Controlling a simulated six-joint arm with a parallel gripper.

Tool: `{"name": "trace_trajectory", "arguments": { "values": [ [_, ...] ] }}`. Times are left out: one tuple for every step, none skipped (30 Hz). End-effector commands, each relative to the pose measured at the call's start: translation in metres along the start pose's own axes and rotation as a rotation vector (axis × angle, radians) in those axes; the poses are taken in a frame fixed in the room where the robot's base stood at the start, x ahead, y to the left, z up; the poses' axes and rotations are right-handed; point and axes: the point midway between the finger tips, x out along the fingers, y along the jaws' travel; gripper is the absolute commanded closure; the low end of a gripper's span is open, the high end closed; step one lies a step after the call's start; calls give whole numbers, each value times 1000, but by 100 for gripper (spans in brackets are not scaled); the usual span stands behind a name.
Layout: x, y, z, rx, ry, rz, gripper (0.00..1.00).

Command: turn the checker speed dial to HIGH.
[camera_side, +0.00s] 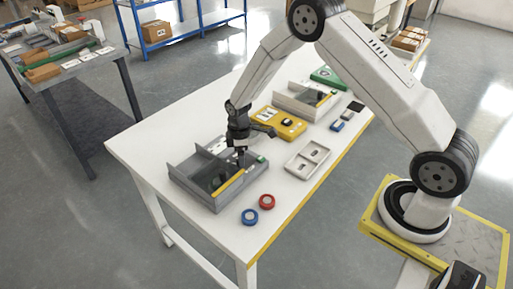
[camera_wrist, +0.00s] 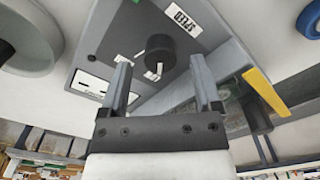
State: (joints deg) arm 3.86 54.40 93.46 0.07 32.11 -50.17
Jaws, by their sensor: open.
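The checker is a grey unit (camera_side: 190,187) with raised walls near the table's left end in the side view. In the wrist view its grey panel (camera_wrist: 118,40) carries a black round speed dial (camera_wrist: 160,52) and a white SPEED label (camera_wrist: 180,18). My gripper (camera_side: 241,166) is over the checker, pointing down. In the wrist view my gripper (camera_wrist: 158,72) is open, its two fingers apart, with the dial between and just beyond their tips. I cannot tell whether they touch it. The dial's setting is unreadable.
A yellow bar (camera_wrist: 267,92) lies along the checker's edge. Blue (camera_side: 249,216) and red (camera_side: 266,201) rings lie in front of it. A pale tray (camera_side: 307,160), a yellow device (camera_side: 270,121) and a second grey unit (camera_side: 301,104) stand farther right. The table's near left corner is clear.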

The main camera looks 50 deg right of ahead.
Motion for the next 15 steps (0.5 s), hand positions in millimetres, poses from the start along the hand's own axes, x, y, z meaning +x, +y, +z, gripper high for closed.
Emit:
{"name": "trace_trajectory", "arguments": {
  "values": [
    [5, 0, 0, 0, -1, -1, 19],
    [7, 0, 0, 0, -1, -1, 19],
    [10, 0, 0, 0, -1, -2, 19],
    [12, 0, 0, 0, -1, -2, 19],
    [13, 0, 0, 0, -1, -1, 19],
    [15, 0, 0, 0, 0, -1, 19],
    [15, 0, 0, 0, 0, 0, 19],
    [16, 0, 0, 0, 0, 0, 19],
    [17, 0, 0, 0, 1, 0, 19],
    [17, 0, 0, 0, 1, 0, 19],
    [17, 0, 0, 0, 1, 0, 19],
    [17, 0, 0, 0, 1, 0, 19],
    [17, 0, 0, 0, 1, 0, 19],
    [17, 0, 0, 0, 1, 0, 19],
    [17, 0, 0, 0, 1, 0, 19]
  ]
}}
